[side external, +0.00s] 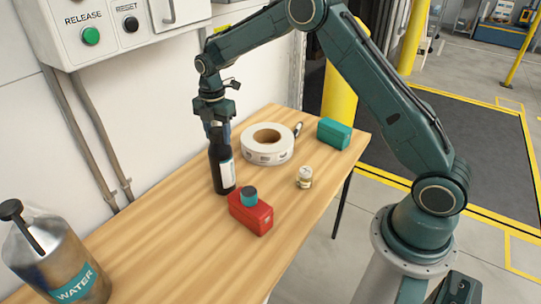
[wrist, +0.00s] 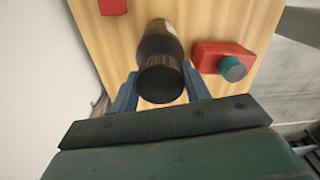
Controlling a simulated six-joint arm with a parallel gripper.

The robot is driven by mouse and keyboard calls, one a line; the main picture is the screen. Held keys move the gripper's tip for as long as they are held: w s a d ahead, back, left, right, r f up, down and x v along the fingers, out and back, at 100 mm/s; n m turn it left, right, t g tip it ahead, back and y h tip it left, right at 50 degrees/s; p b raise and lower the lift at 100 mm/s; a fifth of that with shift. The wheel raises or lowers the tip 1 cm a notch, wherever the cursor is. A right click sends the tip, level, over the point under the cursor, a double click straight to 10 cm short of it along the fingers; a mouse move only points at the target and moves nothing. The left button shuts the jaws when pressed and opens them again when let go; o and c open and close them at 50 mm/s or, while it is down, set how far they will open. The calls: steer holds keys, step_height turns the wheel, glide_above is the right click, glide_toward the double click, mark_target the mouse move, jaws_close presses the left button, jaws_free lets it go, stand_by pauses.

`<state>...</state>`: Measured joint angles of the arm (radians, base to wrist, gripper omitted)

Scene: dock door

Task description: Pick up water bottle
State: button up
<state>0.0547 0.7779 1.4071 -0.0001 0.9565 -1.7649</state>
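A dark bottle with a white label (side external: 221,170) stands upright on the wooden table. A metal flask marked WATER (side external: 62,258) with a black top stands at the front left, far from my gripper. My gripper (side external: 217,127) points down over the dark bottle, its fingers on either side of the bottle's top. In the wrist view the dark cap (wrist: 160,80) lies between my two blue fingers (wrist: 161,85). I cannot tell whether the fingers touch the bottle. Its base appears to rest on the table.
A red box with a teal knob (side external: 251,213) stands close beside the dark bottle. A white tape roll (side external: 267,144), a small jar (side external: 305,178) and a teal box (side external: 334,134) lie farther back on the table (side external: 150,235). A wall with a control box (side external: 120,28) borders the left.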

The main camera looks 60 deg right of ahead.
steer(key=c, duration=0.7)
steer(key=shift+r, duration=0.15)
steer(key=shift+c, duration=0.2)
step_height(320, 180, up, 10)
steer(key=shift+f, duration=0.1)
stand_by(0.3)
